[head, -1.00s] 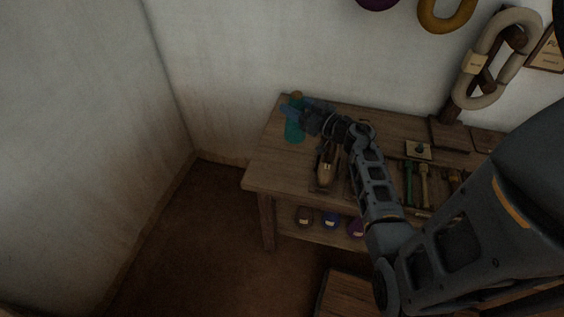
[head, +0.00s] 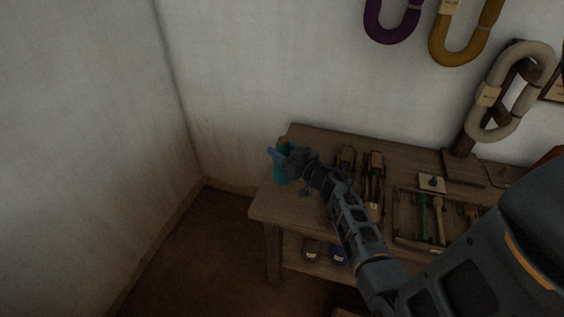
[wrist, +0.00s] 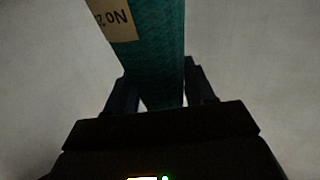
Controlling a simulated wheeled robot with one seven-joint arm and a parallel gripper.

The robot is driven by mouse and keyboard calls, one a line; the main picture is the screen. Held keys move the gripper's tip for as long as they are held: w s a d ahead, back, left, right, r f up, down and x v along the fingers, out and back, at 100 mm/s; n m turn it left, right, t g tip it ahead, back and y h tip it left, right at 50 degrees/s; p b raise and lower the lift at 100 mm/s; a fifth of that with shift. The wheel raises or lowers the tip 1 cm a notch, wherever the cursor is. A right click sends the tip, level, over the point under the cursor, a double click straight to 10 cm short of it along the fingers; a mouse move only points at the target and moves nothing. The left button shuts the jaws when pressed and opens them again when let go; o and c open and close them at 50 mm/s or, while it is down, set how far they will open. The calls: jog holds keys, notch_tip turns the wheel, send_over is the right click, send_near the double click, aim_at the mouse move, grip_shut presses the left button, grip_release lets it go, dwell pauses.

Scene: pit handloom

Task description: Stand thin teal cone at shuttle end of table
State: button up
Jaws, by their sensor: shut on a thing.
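The teal cone (head: 280,174) is upright at the left end of the wooden table (head: 287,206) in the head view, with its brown tip just above my gripper (head: 280,156). My gripper is shut on it from the right. In the wrist view the cone (wrist: 157,55) runs up between the two fingers (wrist: 160,92) and carries a tan label reading "No 2". I cannot tell whether its base touches the tabletop. Two wooden shuttles (head: 375,178) lie on the table to the right of my gripper, partly behind my arm.
A tray with green and tan-handled tools (head: 423,215) lies right of the shuttles. Yarn hanks (head: 467,30) hang on the wall. Labelled balls (head: 338,254) sit on the lower shelf. The table's front left corner is bare.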

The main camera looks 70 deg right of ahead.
jog(key=shift+f+b, duration=0.8)
jog(key=shift+f, duration=1.25)
jog(key=o, duration=1.3)
jog(key=shift+o, duration=0.2)
